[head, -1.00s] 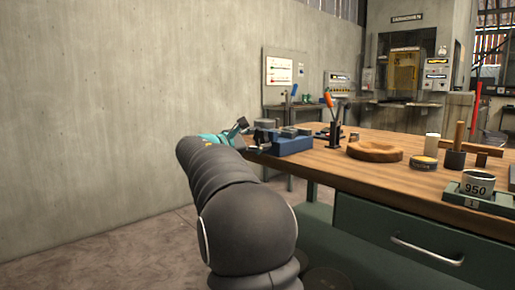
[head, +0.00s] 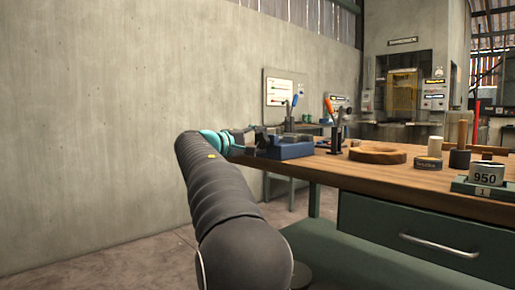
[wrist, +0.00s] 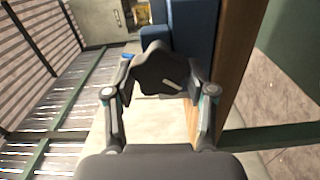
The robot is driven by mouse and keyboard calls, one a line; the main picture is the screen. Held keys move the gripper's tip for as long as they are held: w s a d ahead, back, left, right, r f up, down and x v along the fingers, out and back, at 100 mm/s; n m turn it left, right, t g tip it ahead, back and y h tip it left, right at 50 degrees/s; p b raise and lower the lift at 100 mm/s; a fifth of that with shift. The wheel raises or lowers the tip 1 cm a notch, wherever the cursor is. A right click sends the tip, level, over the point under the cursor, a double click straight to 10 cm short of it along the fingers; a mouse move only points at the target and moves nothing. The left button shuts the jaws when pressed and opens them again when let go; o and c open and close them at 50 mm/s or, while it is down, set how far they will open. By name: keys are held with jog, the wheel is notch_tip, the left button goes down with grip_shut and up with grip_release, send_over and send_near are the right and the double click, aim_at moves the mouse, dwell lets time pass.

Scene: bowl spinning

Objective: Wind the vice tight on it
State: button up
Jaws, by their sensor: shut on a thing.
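The blue vice (head: 287,151) sits at the left end of the wooden bench; its blue body also shows in the wrist view (wrist: 193,32). A dark, lobed knob (wrist: 160,72) with a pale mark on its face stands at the vice's end. My gripper (wrist: 158,90) is shut on this knob, one finger on each side of it. In the head view my gripper (head: 250,137) is at the vice's left end, partly hidden by my arm. What sits between the vice jaws is too small to tell.
The wooden bench (head: 400,182) carries a wooden ring (head: 377,155), a dark round tin (head: 428,163), a pale cylinder (head: 435,146), a mallet-like tool (head: 460,150) and a white cup marked 950 (head: 486,174). A concrete wall (head: 100,120) stands at left.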

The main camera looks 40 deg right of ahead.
jog(key=shift+m, duration=1.1)
jog(key=shift+r, duration=0.1)
jog(key=o, duration=1.2)
jog(key=shift+c, duration=0.2)
jog(key=s+a, duration=0.1)
jog(key=a, duration=1.1)
